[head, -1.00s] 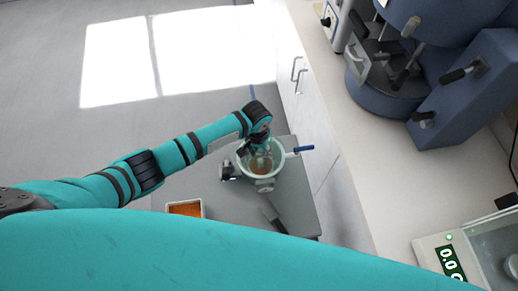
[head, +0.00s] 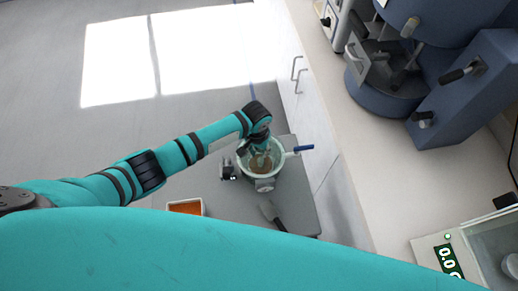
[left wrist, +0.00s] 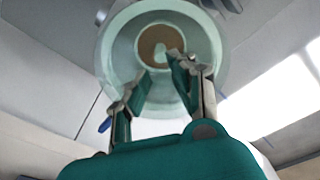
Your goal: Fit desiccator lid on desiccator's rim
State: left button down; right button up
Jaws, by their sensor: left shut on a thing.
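The desiccator (head: 279,168) is a round, pale green glass vessel on a grey cart, with a brown disc (head: 261,163) inside. A blue-handled side arm (head: 302,148) sticks out to its right. My left gripper (head: 259,151) is over the vessel's middle, pointing down. In the left wrist view my left gripper (left wrist: 158,80) is shut on the clear desiccator lid, apparently at its knob. The glass ring (left wrist: 210,45) surrounds the brown disc there. Lid and vessel blend together, so I cannot tell whether the lid touches the rim. My right gripper is out of view.
The grey cart top (head: 296,190) also holds an orange-filled tray (head: 186,207), a small dark device (head: 228,170) and a dark-handled tool (head: 270,213). A white counter (head: 375,180) with blue equipment (head: 470,90) stands to the right. My teal arm fills the foreground.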

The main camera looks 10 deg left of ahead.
pick_arm(q)
jog(key=shift+f+b, duration=0.6)
jog(key=shift+f, duration=0.35)
jog(key=c, duration=1)
grip_release()
jog(key=shift+r, duration=0.1)
jog(key=r, duration=0.8)
jog(key=s+r, duration=0.1)
jog(key=r, duration=0.3)
jog(key=shift+a, duration=0.1)
jog(key=shift+s+f, duration=0.1)
jog(key=shift+f, duration=0.05)
